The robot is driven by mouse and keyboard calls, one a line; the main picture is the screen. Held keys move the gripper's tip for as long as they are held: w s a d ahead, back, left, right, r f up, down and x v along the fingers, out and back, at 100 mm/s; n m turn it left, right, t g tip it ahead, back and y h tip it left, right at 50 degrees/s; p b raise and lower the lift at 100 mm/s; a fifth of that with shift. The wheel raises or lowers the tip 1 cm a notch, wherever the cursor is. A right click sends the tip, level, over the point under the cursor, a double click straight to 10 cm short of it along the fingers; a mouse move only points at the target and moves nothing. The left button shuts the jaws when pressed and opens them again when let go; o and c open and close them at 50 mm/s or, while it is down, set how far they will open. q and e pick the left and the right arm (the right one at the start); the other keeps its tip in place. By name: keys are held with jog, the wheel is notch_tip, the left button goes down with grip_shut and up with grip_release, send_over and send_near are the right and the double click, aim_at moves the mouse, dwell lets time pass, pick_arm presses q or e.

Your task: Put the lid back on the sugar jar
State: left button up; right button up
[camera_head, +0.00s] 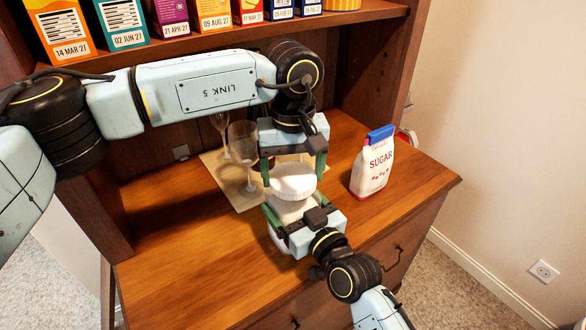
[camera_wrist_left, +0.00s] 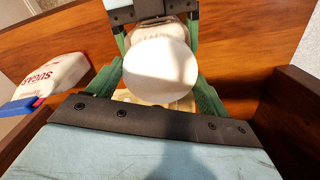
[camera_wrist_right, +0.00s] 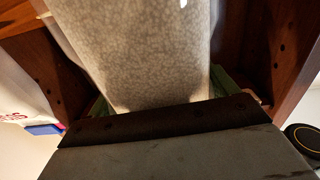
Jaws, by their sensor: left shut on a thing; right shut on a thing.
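The round white lid (camera_head: 293,179) is between the fingers of my left gripper (camera_head: 293,168), which is shut on it from above. It also shows in the left wrist view (camera_wrist_left: 160,78). The pale sugar jar (camera_head: 288,208) stands on the wooden counter, with my right gripper (camera_head: 296,212) shut around its body from the front. The jar fills the right wrist view (camera_wrist_right: 150,55). The lid is over the jar's top, very close to it or touching; I cannot tell whether it is seated. The lid and grippers hide the jar's rim.
A sugar bag (camera_head: 372,167) with a blue top stands right of the jar. Wine glasses (camera_head: 243,143) stand on a beige mat (camera_head: 243,198) behind left. Several cereal boxes (camera_head: 121,20) line the shelf above. The counter's front left (camera_head: 180,265) is clear.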

pick_arm(q)
jog(key=m, duration=0.3)
jog(key=shift+m, duration=0.4)
jog(key=m, duration=0.4)
jog(key=shift+m, duration=0.4)
jog(key=o, duration=0.9)
jog(key=shift+r, duration=0.1)
notch_tip(320, 180, up, 12)
jog(key=shift+a+f, duration=0.1)
pick_arm(e)
jog(key=o, duration=1.7)
pick_arm(q)
notch_tip(320, 180, up, 2)
jog(key=shift+r+p, duration=0.1)
jog(key=shift+p, duration=0.95)
pick_arm(e)
jog(key=v, duration=1.3)
jog(key=shift+s+d, duration=0.15)
jog(key=shift+s, duration=0.05)
